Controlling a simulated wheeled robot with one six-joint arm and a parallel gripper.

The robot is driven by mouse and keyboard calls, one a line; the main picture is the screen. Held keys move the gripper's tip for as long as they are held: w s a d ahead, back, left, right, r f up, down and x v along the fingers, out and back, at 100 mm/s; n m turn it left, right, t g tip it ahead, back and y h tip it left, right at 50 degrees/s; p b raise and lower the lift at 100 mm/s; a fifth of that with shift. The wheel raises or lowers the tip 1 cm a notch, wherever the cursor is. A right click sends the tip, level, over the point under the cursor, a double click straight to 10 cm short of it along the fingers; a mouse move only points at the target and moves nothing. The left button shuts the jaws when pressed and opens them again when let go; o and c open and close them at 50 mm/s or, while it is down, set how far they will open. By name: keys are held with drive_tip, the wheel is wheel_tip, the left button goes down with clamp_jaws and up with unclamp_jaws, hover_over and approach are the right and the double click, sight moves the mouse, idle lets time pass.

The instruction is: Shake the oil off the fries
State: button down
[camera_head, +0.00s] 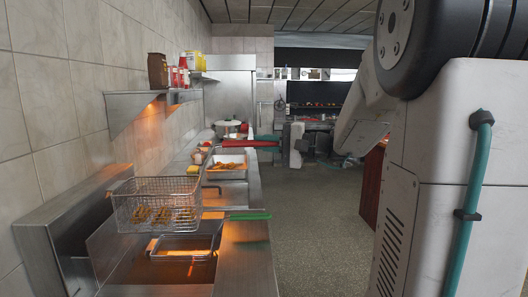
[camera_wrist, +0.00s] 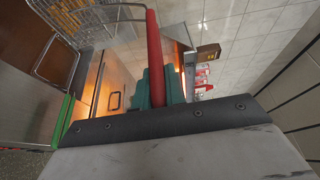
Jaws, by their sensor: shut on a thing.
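A wire fry basket (camera_head: 125,212) with several golden fries (camera_head: 160,214) in it hangs above the fryer at left in the head view. Its red handle (camera_head: 238,149) reaches right to my gripper (camera_head: 268,144). In the wrist view my gripper (camera_wrist: 158,90) has its teal fingers shut around the red handle (camera_wrist: 153,45), and the basket (camera_wrist: 95,20) shows at the top left. The basket looks roughly level. The fryer vat (camera_head: 180,255) lies below it with orange-lit oil. Whether oil drips cannot be seen.
A second handle, green (camera_head: 250,217), extends from a basket in the vat. A metal tray (camera_head: 240,174) with food stands farther along the counter. A wall shelf (camera_head: 135,105) holds boxes and red bottles (camera_head: 174,78). The floor (camera_head: 310,215) right of the counter is clear.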

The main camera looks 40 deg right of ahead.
drive_tip(key=shift+r, duration=0.6)
wheel_tip(320, 180, down, 2)
drive_tip(key=shift+f, duration=0.15)
idle(1.6)
idle(0.8)
